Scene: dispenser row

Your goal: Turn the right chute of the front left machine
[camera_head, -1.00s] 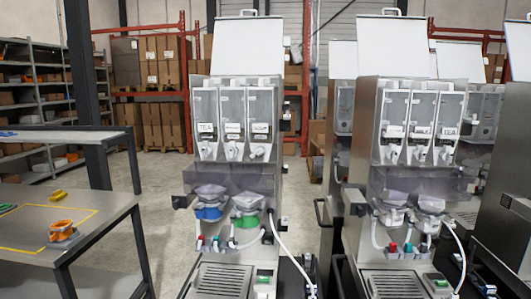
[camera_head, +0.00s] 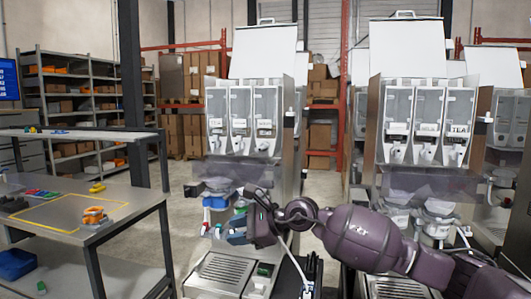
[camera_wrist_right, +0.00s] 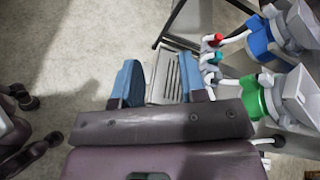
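The front left machine (camera_head: 230,185) stands in the middle of the head view, with three clear canisters side by side. Its right chute (camera_head: 264,133) is the white spout low on the right canister. My right gripper (camera_head: 238,224) is in front of the machine, below the canisters and apart from that chute. In the right wrist view my gripper (camera_wrist_right: 158,82) has its two blue fingers apart with nothing held between them. A green-ringed bowl (camera_wrist_right: 269,100) and a blue-ringed bowl (camera_wrist_right: 262,38) are to their right there. My left gripper is not in view.
A second machine (camera_head: 410,120) stands to the right, partly behind my right arm. A drip tray (camera_head: 222,270) is below my gripper. A table (camera_head: 130,215) with an orange item (camera_head: 94,215) is at the left. Bare floor lies between table and machine.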

